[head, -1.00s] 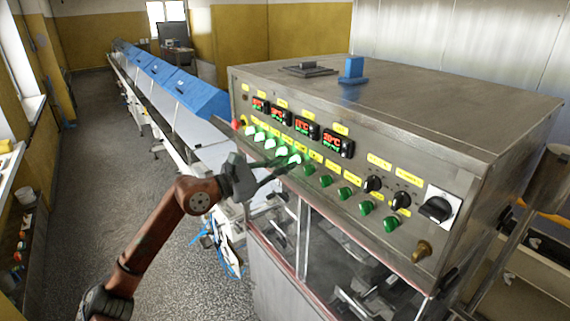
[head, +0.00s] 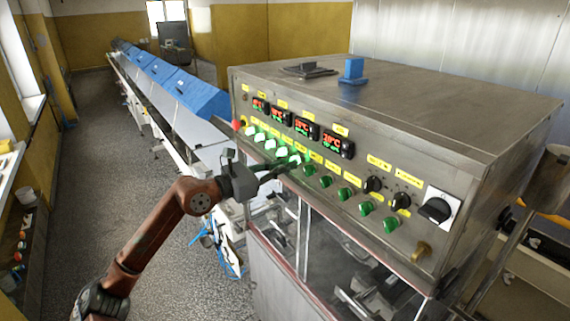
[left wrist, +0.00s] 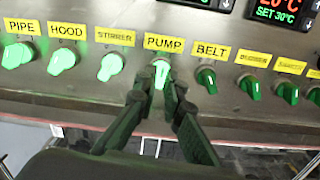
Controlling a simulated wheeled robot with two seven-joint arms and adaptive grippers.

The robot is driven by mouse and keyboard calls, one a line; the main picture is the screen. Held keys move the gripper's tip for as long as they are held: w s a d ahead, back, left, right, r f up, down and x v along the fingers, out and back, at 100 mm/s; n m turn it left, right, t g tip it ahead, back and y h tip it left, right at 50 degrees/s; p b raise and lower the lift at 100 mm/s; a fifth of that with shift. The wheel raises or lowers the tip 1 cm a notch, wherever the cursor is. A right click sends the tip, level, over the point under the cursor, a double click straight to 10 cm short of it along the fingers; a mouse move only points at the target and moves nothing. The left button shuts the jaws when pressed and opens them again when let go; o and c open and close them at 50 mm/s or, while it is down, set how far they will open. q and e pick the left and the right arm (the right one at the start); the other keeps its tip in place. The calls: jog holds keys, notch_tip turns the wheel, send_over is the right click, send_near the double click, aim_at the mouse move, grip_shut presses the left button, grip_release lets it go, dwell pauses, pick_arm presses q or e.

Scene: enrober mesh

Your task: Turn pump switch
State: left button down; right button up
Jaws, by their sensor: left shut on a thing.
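The pump switch (left wrist: 162,73) is a small green knob under the yellow PUMP label (left wrist: 170,44) in the left wrist view, and it is lit. My left gripper (left wrist: 162,88) has its two dark fingers on either side of this knob and is shut on it. The knob points roughly up and down in that view. In the head view my left gripper (head: 292,166) reaches the row of switches from the left, and its fingertips partly hide the pump switch (head: 296,158). My right gripper is not in view.
The stirrer switch (left wrist: 109,67) and hood switch (left wrist: 62,61) are lit on the left of the pump. The belt switch (left wrist: 207,79) is unlit, close on the right. Black rotary knobs (head: 400,200) sit further right. A blue-covered conveyor (head: 190,92) runs back; the floor on the left is clear.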

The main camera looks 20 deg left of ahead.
pick_arm(q)
jog(key=shift+r+n+p, duration=0.15)
jog(key=shift+n+p, duration=0.5)
jog(key=shift+n, duration=1.2)
jog(key=shift+r+n+p, duration=0.15)
jog(key=shift+n+p, duration=0.45)
jog(key=shift+n, duration=1.25)
jog(key=c, duration=2)
grip_release()
jog(key=shift+f, duration=0.15)
jog(key=shift+c, duration=0.2)
